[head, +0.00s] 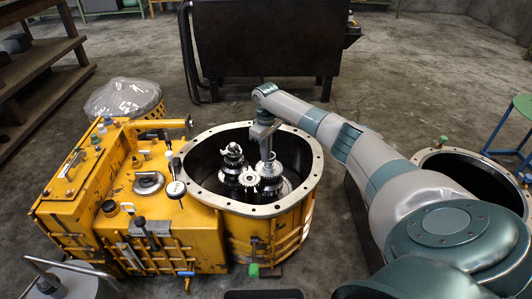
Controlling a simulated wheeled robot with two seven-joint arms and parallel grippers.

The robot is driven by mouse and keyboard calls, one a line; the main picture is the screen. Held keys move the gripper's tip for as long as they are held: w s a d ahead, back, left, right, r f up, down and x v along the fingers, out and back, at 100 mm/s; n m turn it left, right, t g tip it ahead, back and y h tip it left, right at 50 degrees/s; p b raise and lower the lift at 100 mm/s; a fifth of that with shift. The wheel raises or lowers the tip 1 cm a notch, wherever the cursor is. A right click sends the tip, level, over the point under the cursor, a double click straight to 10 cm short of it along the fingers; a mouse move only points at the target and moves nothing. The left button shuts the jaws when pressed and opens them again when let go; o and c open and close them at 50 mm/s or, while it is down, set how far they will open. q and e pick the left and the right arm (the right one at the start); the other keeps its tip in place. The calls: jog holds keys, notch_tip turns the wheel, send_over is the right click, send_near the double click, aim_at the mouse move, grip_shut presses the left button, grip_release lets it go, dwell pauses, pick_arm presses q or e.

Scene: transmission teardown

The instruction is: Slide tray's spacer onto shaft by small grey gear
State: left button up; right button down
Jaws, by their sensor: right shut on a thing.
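My right gripper (266,148) reaches down into the round yellow housing (311,186), over the right-hand shaft stack. It is shut on a small grey piece, seemingly the spacer, which is mostly hidden by the fingers. Directly below is a dark toothed gear stack (270,172). Whether the piece is around the shaft or just above it cannot be told. A small pale grey gear (249,178) sits just left of that stack. Another shaft with stacked gears (232,160) stands further left. A dark tray edge (264,294) shows at the bottom. My left gripper is not in view.
The housing's bolted rim (222,206) surrounds the gears closely. A yellow gearbox body (185,235) with levers and knobs adjoins it on the left. Another open round housing (450,157) stands at right, and a dark bin (270,40) behind.

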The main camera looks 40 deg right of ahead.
jog(key=shift+f+p, duration=0.1)
jog(key=shift+p, duration=0.3)
dwell(0.4)
jog(key=shift+f, duration=0.35)
dwell(0.5)
jog(key=c, duration=1.4)
grip_release()
jog(key=shift+f, duration=0.1)
jog(key=shift+o, duration=0.2)
